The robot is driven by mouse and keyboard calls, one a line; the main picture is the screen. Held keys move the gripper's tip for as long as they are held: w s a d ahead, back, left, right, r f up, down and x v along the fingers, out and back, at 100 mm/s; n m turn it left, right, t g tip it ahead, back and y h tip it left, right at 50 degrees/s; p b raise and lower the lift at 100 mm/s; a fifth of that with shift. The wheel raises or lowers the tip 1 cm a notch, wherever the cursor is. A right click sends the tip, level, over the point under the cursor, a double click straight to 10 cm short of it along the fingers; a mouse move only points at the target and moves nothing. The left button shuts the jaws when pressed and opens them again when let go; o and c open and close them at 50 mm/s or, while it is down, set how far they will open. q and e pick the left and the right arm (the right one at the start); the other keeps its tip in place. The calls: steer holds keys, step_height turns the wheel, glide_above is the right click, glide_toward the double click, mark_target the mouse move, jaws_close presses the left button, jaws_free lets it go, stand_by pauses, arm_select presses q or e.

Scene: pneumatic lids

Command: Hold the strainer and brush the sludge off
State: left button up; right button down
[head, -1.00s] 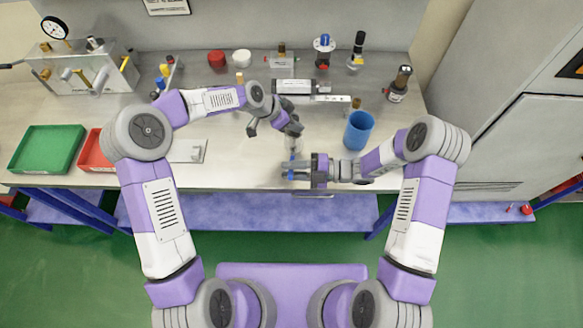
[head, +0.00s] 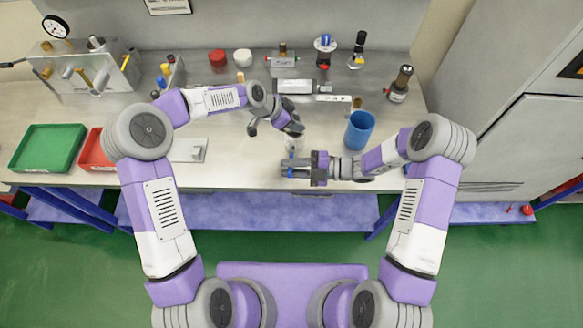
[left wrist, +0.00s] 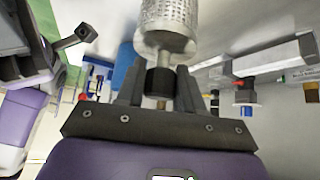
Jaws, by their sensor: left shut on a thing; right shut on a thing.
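The strainer (left wrist: 168,18) is a pale, perforated metal cylinder on a short stem with a dark collar. It fills the top middle of the left wrist view. My left gripper (left wrist: 160,88) is shut on its stem end. In the head view my left gripper (head: 292,127) is above the bench, and the strainer (head: 294,144) shows small and pale just below it. My right gripper (head: 292,170) is close below the strainer and shut on a small blue thing (head: 291,160), likely the brush. Its bristles are too small to tell. I cannot make out sludge on the visible mesh.
A blue cup (head: 358,131) stands right of the grippers. A grey block device (head: 293,87) lies behind them. Green (head: 47,149) and red (head: 95,152) trays are at the left. The bench's front edge runs just below my right gripper.

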steer(key=shift+r, duration=0.3)
steer(key=shift+a+r, duration=0.15)
steer(key=shift+r, duration=0.45)
steer(key=shift+r, duration=0.1)
steer(key=shift+r, duration=0.45)
steer(key=shift+a+f, duration=0.1)
steer(key=shift+f, duration=0.05)
steer(key=shift+f, duration=0.45)
steer(key=shift+f, duration=0.15)
steer(key=shift+f, duration=0.5)
